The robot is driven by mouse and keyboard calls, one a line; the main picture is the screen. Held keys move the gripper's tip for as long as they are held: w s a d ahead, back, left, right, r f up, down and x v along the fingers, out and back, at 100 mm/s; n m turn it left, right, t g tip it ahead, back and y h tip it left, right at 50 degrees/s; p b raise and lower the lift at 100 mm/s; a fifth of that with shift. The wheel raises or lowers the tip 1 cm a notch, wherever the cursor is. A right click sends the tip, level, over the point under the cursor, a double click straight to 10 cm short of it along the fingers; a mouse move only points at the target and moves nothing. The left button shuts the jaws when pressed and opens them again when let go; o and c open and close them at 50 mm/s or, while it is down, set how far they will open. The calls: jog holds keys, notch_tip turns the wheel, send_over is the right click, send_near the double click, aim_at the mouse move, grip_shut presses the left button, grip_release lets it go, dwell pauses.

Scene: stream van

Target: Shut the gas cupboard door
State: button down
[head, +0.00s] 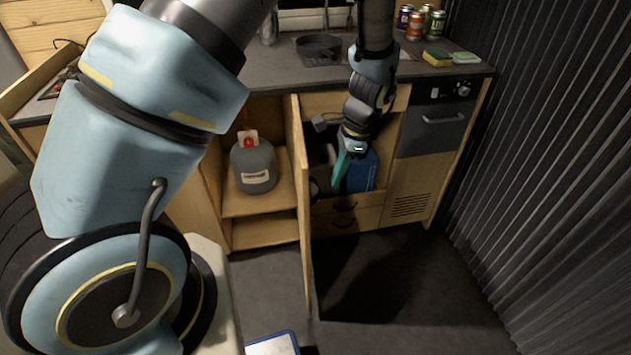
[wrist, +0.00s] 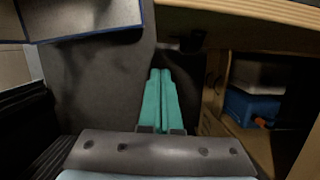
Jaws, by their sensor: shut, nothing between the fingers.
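The gas cupboard at the lower left of the counter stands open, with a grey gas bottle (head: 254,165) with a red top on its shelf. Its pale wooden door (head: 301,190) is swung well out towards me and shows almost edge-on in the head view. My gripper (head: 339,172) is to the right of the door, in front of the open compartment beside the cupboard. Its teal fingers are shut and empty, and they also show together in the wrist view (wrist: 161,100). A gap shows between fingers and door in the head view. A wooden edge (wrist: 250,10) crosses the top of the wrist view, probably the door.
A blue box (head: 360,172) sits in the compartment behind my gripper, above drawers (head: 345,220). A pan (head: 318,49), sponges (head: 437,57) and cans (head: 416,24) stand on the counter. A blue-edged white thing (head: 272,345) is low in front. The dark floor right of the door is clear.

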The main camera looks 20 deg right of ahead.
jog(key=shift+w+a+f+p, duration=0.15)
jog(key=shift+a+f+p, duration=0.3)
jog(key=shift+a, duration=0.3)
jog(key=shift+w+a+f+p, duration=0.15)
jog(key=shift+a+f+p, duration=0.35)
jog(key=shift+a, duration=0.3)
jog(key=shift+w+a+f+p, duration=0.15)
jog(key=shift+a+f+p, duration=0.15)
jog(key=shift+a+f, duration=0.35)
jog(key=shift+a+r, duration=0.1)
jog(key=shift+a, duration=0.05)
